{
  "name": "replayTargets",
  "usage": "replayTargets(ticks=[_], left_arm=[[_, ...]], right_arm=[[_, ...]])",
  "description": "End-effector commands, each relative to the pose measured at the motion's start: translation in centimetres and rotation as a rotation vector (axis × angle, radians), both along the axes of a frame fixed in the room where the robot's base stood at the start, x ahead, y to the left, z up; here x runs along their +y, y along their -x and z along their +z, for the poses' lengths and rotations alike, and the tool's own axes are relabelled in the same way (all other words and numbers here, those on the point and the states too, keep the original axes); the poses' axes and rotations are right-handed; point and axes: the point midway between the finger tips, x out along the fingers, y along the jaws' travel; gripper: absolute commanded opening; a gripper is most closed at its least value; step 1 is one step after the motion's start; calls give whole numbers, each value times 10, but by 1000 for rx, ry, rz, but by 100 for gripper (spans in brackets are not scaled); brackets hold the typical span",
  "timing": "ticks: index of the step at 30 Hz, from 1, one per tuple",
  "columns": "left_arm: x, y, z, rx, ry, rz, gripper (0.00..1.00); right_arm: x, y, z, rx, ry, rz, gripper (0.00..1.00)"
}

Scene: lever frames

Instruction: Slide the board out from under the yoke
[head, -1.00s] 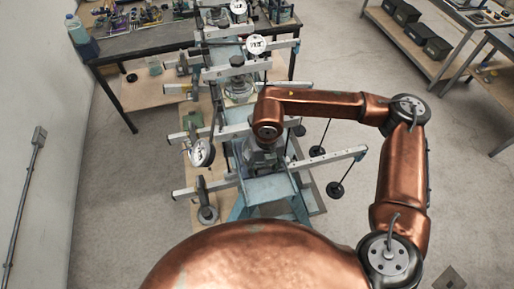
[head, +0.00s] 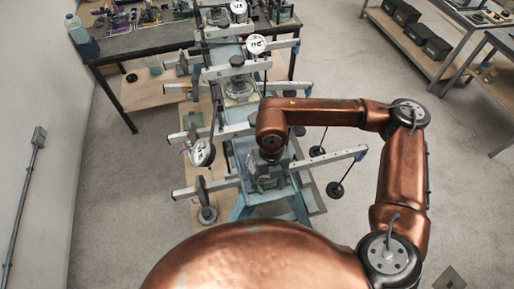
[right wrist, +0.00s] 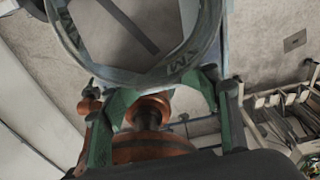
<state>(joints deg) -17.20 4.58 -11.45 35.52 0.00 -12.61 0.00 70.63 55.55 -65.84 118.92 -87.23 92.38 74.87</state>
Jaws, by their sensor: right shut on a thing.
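My right gripper (head: 268,176) points down over the nearest lever frame (head: 243,207), among its white beams (head: 330,158). In the right wrist view its green fingers (right wrist: 160,100) are shut on a greyish ring-shaped thing (right wrist: 140,76) with lettering. I cannot tell whether this ring is fixed to the board. The gripper and copper forearm hide most of the board and yoke, so I cannot tell how far the board lies under the yoke. My left gripper is not in view.
More lever frames with dial gauges (head: 237,59) stand in a row behind. Black hanging weights (head: 335,189) are on the right. A dark workbench (head: 145,44) is at the back left, and shelving (head: 415,45) at the right.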

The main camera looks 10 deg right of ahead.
Motion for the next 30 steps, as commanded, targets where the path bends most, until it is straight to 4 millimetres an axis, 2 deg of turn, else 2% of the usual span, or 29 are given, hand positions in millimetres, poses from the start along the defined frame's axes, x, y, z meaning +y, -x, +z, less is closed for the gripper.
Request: replayTargets(ticks=[1,12,30], left_arm=[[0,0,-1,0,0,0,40],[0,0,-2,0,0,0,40],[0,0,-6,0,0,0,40]], right_arm=[[-2,8,-5,20,7,3,33],[-3,28,-5,63,8,2,34],[-3,35,-5,65,8,2,34]])
